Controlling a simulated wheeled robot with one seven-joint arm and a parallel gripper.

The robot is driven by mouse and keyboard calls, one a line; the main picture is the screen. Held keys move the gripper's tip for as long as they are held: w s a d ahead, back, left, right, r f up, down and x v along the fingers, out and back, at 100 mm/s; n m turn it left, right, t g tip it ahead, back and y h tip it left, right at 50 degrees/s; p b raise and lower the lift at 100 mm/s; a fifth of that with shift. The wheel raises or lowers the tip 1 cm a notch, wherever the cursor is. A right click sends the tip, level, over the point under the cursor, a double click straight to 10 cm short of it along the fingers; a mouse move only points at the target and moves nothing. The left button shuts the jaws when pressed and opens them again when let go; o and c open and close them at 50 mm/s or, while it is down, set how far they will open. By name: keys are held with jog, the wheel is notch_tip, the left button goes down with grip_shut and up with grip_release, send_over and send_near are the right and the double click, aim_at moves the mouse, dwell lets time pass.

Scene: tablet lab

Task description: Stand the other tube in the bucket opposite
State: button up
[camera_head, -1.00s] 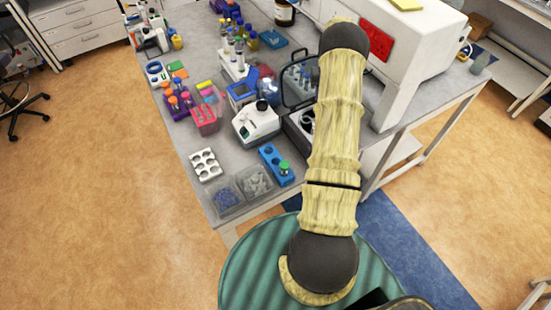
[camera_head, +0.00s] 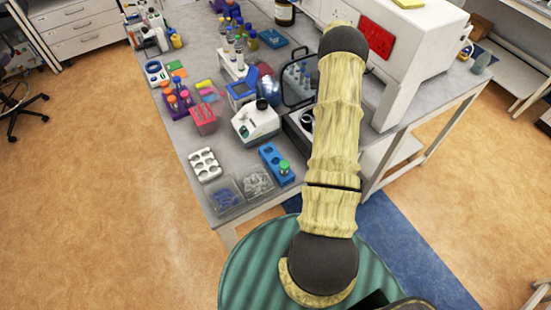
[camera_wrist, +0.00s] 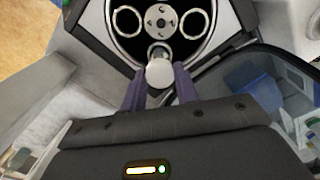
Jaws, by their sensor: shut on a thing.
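My gripper (camera_wrist: 160,73) is shut on a tube with a round white cap (camera_wrist: 159,74). The wrist view looks down on the cap between the two fingers. The tube's body is mostly hidden under it, over the near edge of the centrifuge's round chamber. The rotor hub (camera_wrist: 162,20) is just beyond, with a left bucket ring (camera_wrist: 128,21) and a right bucket ring (camera_wrist: 194,22), both appearing empty. I cannot tell whether the tube is inside a bucket. In the head view my arm hides the gripper and most of the open centrifuge (camera_head: 294,126).
The centrifuge's raised clear lid (camera_head: 299,82) stands behind the chamber. A white instrument (camera_head: 251,122), a blue rack (camera_head: 273,160) with a green-capped tube, a white rack (camera_head: 205,164) and clear bins (camera_head: 226,195) lie left of my arm. A large white machine (camera_head: 400,55) is on the right.

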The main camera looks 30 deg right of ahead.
jog(key=shift+f+b, duration=0.9)
jog(key=shift+f, duration=0.45)
dwell(0.4)
jog(key=o, duration=0.9)
jog(key=shift+r, duration=0.1)
notch_tip(320, 180, up, 17)
jog(key=b, duration=0.5)
jog(key=shift+r, duration=0.1)
jog(key=shift+a, duration=0.1)
